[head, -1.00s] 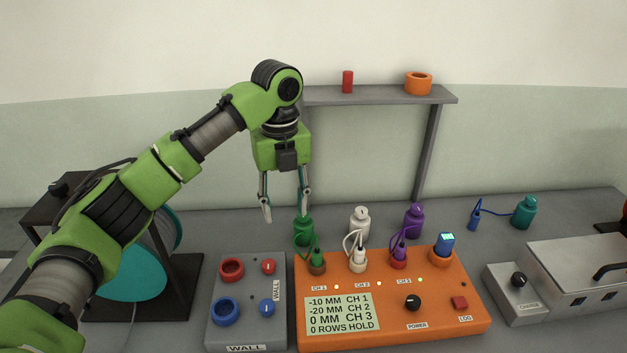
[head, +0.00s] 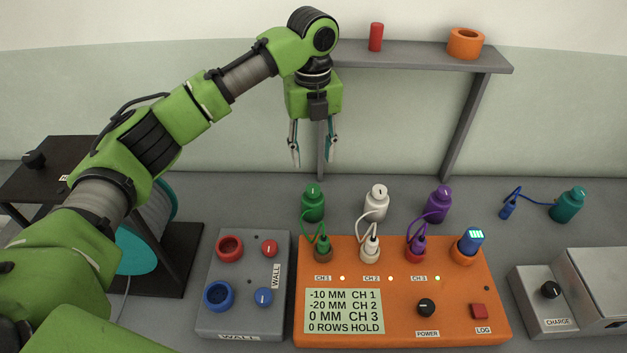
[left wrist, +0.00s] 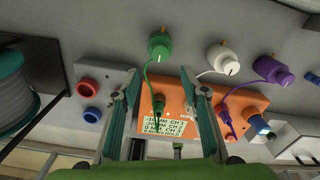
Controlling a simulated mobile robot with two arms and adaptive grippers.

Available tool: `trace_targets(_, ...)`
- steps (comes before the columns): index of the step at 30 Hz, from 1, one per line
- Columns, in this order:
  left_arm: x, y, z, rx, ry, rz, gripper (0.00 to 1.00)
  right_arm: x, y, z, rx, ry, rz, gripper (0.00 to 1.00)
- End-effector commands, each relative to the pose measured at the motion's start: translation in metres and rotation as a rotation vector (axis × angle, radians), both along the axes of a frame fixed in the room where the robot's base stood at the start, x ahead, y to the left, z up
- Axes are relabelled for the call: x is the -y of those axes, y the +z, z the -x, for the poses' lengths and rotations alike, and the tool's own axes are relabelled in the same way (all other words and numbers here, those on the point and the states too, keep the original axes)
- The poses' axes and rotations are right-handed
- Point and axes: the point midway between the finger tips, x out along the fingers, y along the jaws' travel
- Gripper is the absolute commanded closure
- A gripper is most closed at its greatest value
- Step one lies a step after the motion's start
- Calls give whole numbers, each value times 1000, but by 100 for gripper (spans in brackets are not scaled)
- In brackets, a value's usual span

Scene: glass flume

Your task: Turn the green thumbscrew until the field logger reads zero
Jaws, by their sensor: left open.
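The green thumbscrew (head: 312,190) tops a green bottle-shaped sensor (head: 313,208) standing behind the orange field logger (head: 455,315). It also shows in the left wrist view (left wrist: 160,46). A green cable runs from it to the CH 1 socket. The logger's display (head: 343,311) reads -10 MM CH 1, -20 MM CH 2, 0 MM CH 3, 0 ROWS HOLD. My left gripper (head: 313,158) is open and empty, fingers down, above the green sensor and apart from it. My right gripper is not in view.
White (head: 376,204) and purple (head: 438,205) sensors stand to the right of the green one. A teal sensor (head: 567,206) stands farther right. A grey WALL box (head: 240,325) is left of the logger. A shelf (head: 420,57) stands behind. A CHARGE box (head: 547,310) is at right.

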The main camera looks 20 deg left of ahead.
Motion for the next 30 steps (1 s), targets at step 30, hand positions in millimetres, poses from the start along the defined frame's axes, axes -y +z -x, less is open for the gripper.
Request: trace_targets(30, 0, -101, 0, 0, -1, 0, 83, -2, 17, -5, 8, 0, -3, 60)
